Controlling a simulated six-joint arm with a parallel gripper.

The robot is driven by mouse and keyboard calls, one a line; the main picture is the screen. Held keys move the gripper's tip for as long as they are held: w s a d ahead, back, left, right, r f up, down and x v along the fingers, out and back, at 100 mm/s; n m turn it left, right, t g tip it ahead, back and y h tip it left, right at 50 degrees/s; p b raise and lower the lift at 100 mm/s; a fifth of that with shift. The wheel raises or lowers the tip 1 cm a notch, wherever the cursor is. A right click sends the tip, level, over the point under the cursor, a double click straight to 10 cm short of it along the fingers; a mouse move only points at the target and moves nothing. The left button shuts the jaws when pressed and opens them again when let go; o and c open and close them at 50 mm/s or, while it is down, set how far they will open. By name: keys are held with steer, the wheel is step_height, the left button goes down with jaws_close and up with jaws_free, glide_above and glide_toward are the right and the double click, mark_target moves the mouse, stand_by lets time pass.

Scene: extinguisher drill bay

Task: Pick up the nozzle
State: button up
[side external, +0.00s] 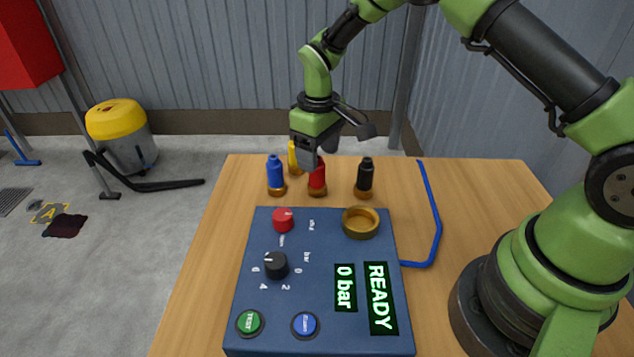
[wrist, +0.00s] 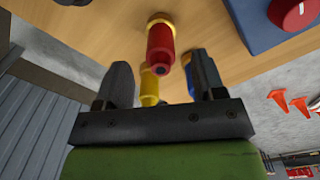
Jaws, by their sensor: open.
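Several small bottle-shaped nozzles stand on round brown bases on the wooden table: a blue one (side external: 275,173), a yellow one (side external: 293,158), a red one (side external: 317,178) and a black one (side external: 365,175). My gripper (side external: 318,150) is just above the red nozzle and hides part of its top. In the wrist view my gripper (wrist: 160,72) has its fingers apart and empty. The red nozzle (wrist: 160,45) shows in the gap between them, with the yellow nozzle (wrist: 149,88) and blue nozzle (wrist: 189,66) close by. Contact with the fingers cannot be told.
A blue control panel (side external: 310,290) fills the table front, with knobs, buttons, a brass ring (side external: 361,222) and displays reading "0 bar" and "READY". A blue hose (side external: 437,225) runs to its right. A yellow-topped vacuum (side external: 120,135) stands on the floor at left. The table's back right is clear.

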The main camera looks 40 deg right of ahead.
mark_target(317, 175)
step_height(317, 175, down, 5)
steer(key=shift+f, duration=0.15)
steer(key=shift+c, duration=0.4)
steer(key=c, duration=1)
